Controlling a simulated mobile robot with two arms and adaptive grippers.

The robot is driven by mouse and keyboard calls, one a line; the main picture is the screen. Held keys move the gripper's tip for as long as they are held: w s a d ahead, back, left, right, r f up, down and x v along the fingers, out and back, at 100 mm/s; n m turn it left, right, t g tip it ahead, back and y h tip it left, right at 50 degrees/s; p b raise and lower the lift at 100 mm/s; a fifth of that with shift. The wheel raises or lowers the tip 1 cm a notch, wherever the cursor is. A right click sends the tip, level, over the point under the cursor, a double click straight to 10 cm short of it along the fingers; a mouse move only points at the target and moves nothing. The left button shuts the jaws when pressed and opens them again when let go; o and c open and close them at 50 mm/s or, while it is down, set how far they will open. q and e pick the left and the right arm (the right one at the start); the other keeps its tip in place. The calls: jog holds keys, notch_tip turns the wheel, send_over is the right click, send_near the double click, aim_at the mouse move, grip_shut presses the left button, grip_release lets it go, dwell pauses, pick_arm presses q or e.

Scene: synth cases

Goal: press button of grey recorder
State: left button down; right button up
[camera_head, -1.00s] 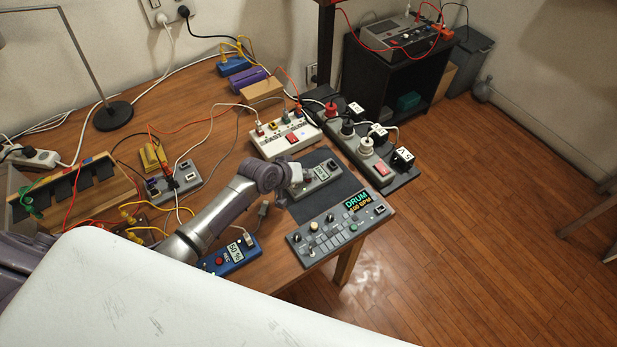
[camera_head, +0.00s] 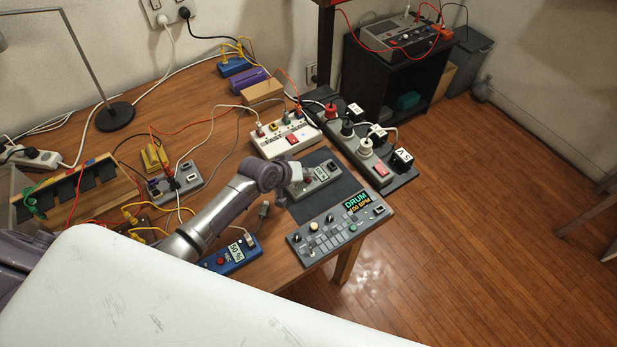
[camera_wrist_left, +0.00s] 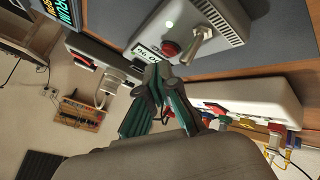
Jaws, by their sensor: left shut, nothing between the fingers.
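The grey recorder (camera_head: 326,187) lies on a dark mat (camera_head: 345,186) at the table's right side. It has a small display, a red button and a metal toggle. In the left wrist view the recorder (camera_wrist_left: 224,20) is at the top, with its red button (camera_wrist_left: 171,49) beside the display. My left gripper (camera_head: 294,172) is at the recorder's left end and covers part of it in the head view. In the left wrist view its fingers (camera_wrist_left: 160,76) are shut and empty, close to the display end. I cannot tell whether they touch it. My right gripper is not in view.
A drum machine (camera_head: 325,238) lies in front of the mat. A white power unit (camera_head: 284,140) and a grey power strip (camera_head: 350,142) with plugs are behind it. A blue recorder (camera_head: 232,257) with a red button is left of the drum machine. Cables cross the table's left half.

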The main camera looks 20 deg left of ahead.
aim_at(306, 180)
pick_arm(q)
jog(key=shift+r+p, duration=3)
jog(key=shift+r, duration=0.1)
jog(key=shift+f, duration=0.1)
